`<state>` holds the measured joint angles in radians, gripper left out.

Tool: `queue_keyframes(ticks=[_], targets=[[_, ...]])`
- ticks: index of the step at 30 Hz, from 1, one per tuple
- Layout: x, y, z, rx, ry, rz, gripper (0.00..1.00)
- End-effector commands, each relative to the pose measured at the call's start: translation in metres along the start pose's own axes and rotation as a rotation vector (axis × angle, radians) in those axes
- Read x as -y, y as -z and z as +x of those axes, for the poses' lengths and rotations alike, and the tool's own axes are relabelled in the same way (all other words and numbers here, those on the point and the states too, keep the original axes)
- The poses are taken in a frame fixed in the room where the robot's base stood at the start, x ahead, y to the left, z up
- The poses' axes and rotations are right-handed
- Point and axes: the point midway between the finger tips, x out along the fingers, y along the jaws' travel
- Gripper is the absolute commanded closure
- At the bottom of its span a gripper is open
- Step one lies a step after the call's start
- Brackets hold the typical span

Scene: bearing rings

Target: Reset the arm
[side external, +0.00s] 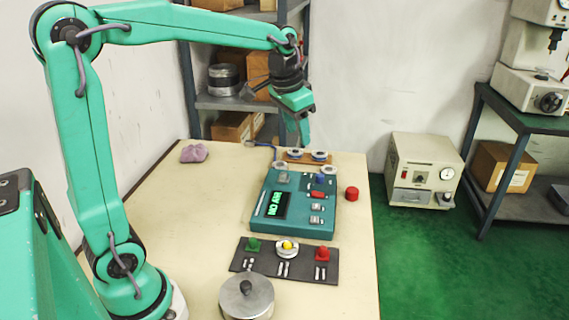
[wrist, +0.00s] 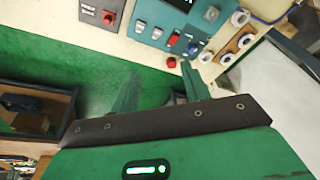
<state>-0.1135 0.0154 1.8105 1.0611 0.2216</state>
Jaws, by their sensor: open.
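My teal gripper (side external: 300,130) hangs raised above the far end of the table, near the wooden rack (side external: 306,157). In the wrist view its two fingers (wrist: 160,88) are apart with nothing between them. Pale bearing rings (side external: 319,155) sit on the rack, and others (side external: 280,167) are at the far end of the teal control panel (side external: 298,228).
A red knob-like piece (side external: 351,193) stands by the table's right edge. A lidded metal pot (side external: 246,300) is at the front, and a pink cloth (side external: 193,152) lies at the back left. The table's left half (side external: 190,215) is mostly clear. Shelves (side external: 240,103) stand behind.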

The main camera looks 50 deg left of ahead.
Motion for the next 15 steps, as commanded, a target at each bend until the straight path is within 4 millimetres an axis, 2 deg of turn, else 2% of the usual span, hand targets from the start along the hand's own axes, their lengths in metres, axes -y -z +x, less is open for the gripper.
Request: queue_keyframes(ticks=[6,15], targets=[[-0.019,-0.04,-0.022,-0.056,0.004,-0.023,0.54],[-0.041,-0.098,-0.036,-0.127,0.002,-0.057,0.54]])
